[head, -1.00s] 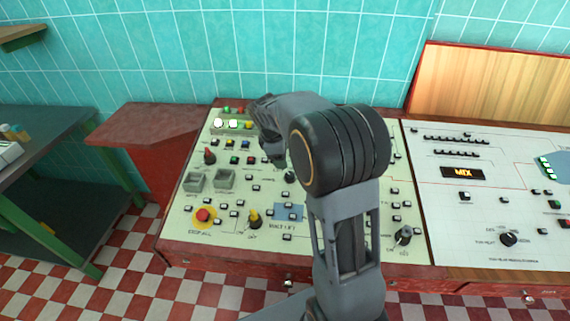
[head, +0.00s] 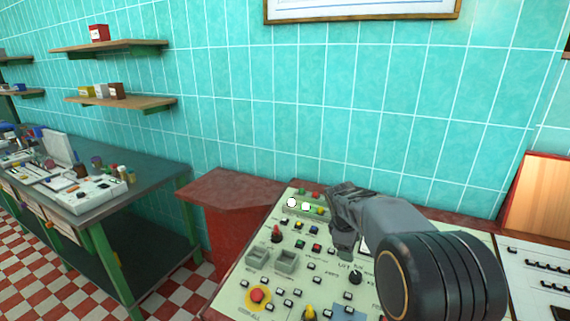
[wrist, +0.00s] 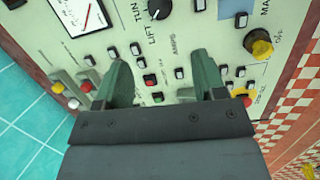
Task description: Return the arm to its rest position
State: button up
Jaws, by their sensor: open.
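My gripper shows in the wrist view (wrist: 163,80) with its two greenish fingers spread apart and nothing between them. Behind the fingers lies the pale control panel (wrist: 215,40) with its buttons and knobs. In the head view my arm reaches over the control panel (head: 240,295) from the lower right, bent, with the gripper end pointing toward the panel's back left part. The fingertips are hidden there behind my own arm. I cannot tell the exact gap between gripper and panel.
A green workbench (head: 150,185) with small items stands left, under wall shelves (head: 120,102). A tiled wall is behind.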

jog(key=s+a+r+m+t+y, duration=0.1)
jog(key=s+a+m, duration=0.2)
jog(key=s, duration=0.7)
jog(key=s+a+r+m+t+y, duration=0.1)
jog(key=s+a+m+t+y, duration=0.1)
jog(key=s+m, duration=0.6)
jog(key=shift+s+a+r, duration=0.2)
jog(key=shift+s+a, duration=0.5)
jog(key=shift+s, duration=0.85)
jog(key=shift+c, duration=0.3)
